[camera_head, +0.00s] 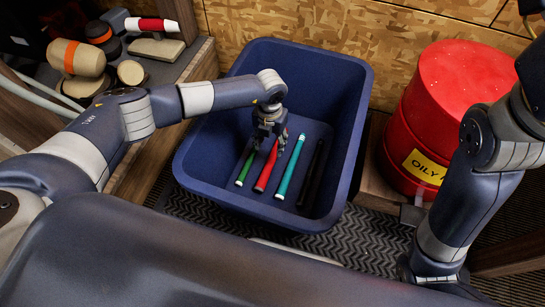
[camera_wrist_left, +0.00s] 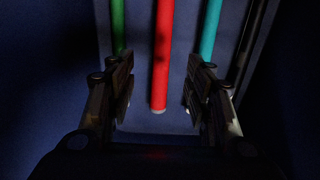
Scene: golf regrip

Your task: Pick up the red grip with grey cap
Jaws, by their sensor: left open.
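The red grip (camera_head: 266,173) lies lengthwise on the floor of the blue bin (camera_head: 190,165), between a green grip (camera_head: 245,167) and a teal grip (camera_head: 290,168). My left gripper (camera_head: 268,145) is open and empty over its far part, hiding some of it. In the left wrist view the red grip (camera_wrist_left: 162,60) runs between the two open fingers, with a small pale end nearest me. I cannot tell whether the fingers touch it. My right arm shows at the right, but its gripper is out of view.
A black grip (camera_head: 311,175) lies right of the teal one. The bin walls rise around the grips. A red oil drum (camera_head: 455,85) stands right of the bin. A bench at the upper left holds a red and white piece (camera_head: 150,24) and several rounded blocks.

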